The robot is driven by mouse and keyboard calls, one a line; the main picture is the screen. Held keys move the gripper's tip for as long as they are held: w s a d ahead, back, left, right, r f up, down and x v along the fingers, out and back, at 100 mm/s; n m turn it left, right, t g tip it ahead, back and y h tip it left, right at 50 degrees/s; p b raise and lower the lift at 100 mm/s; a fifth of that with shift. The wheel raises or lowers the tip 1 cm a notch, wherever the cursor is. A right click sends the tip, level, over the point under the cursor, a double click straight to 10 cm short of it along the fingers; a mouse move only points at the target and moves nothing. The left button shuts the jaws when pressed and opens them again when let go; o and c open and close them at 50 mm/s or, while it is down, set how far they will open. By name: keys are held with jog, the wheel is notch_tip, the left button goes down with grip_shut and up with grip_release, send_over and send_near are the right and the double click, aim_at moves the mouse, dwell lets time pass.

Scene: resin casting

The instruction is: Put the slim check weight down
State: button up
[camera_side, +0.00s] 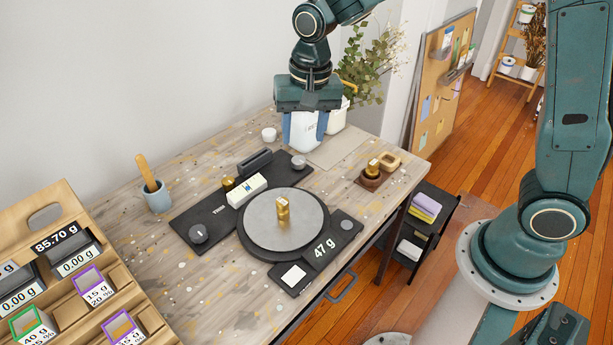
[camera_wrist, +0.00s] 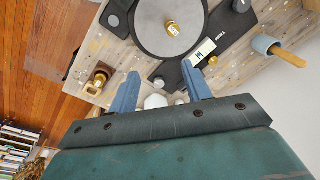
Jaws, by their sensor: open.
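A slim brass check weight (camera_side: 283,211) with a pale label on top stands upright on the round grey pan (camera_side: 262,222) of the scale. The scale's display (camera_side: 323,248) reads 47 g. The weight also shows on the pan in the wrist view (camera_wrist: 172,29). My gripper (camera_side: 305,138) is open and empty, above the back of the bench and apart from the weight. In the wrist view its two blue fingers (camera_wrist: 160,82) stand wide apart with nothing held between them.
A second brass weight (camera_side: 373,168) sits in a wooden holder (camera_side: 371,182) at the right, near a wooden ring. A cup with a wooden stick (camera_side: 157,199) and a label rack (camera_side: 75,270) are left.

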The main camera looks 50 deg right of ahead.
jog(key=s+d+r+n+t, duration=0.1)
jog(key=s+d+r+n, duration=0.1)
jog(key=s, duration=0.5)
jog(key=s+d+r+n+t, duration=0.2)
jog(key=s+r, duration=0.3)
jog(key=s, duration=0.3)
jog(key=s+d+r+n+t, duration=0.1)
jog(key=s+d+r+n, duration=0.2)
jog(key=s, duration=0.4)
jog(key=shift+s+d+r, duration=0.25)
jog(key=shift+d+r, duration=0.15)
jog(key=shift+d, duration=0.4)
